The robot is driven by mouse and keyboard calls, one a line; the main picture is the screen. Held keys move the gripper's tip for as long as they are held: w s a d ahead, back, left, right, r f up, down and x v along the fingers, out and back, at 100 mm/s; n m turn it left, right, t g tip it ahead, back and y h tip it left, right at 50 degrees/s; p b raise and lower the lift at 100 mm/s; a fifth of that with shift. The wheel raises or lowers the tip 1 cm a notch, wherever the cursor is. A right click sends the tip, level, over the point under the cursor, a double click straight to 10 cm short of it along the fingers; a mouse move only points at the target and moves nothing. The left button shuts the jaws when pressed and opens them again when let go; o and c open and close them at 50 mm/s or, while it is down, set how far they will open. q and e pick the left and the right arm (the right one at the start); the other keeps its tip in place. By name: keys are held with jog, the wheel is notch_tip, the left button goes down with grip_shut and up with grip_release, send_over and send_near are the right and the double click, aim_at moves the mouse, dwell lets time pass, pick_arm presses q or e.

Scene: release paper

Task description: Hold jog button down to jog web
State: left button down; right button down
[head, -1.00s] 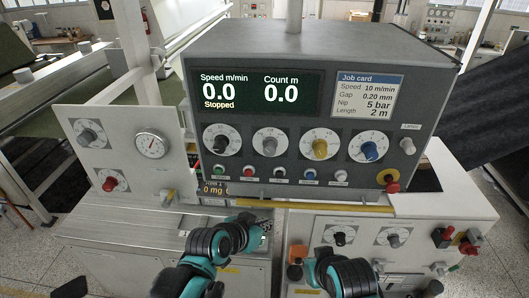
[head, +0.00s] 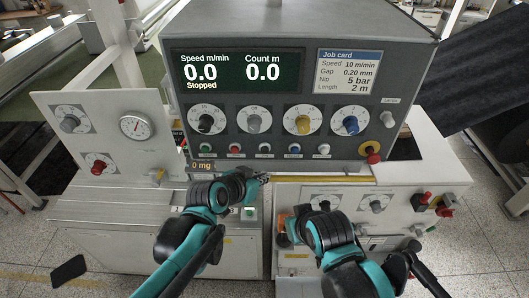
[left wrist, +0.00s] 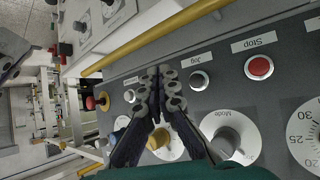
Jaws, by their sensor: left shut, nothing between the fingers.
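My left gripper (head: 264,178) is shut and empty, just below the button row. In the left wrist view its fingertips (left wrist: 160,76) lie left of the jog button, apart from it in the picture. My right arm is at lower right; its fingers cannot be made out.
The display (head: 238,81) reads 0.0 speed, 0.0 count and "Stopped". A yellow bar (head: 325,179) runs below the console. The blue button (head: 294,149) and white button (head: 323,149) are right of jog. A red knob (head: 372,156) sits at the console's lower right.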

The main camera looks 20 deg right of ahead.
aim_at(265, 150)
pick_arm(q)
jog(key=w+d+b, duration=0.1)
jog(key=w+d, duration=0.1)
jog(key=w, duration=0.4)
jog(key=shift+w, duration=0.35)
jog(key=shift+w, duration=0.15)
dwell(1.1)
jog(key=shift+w, duration=0.25)
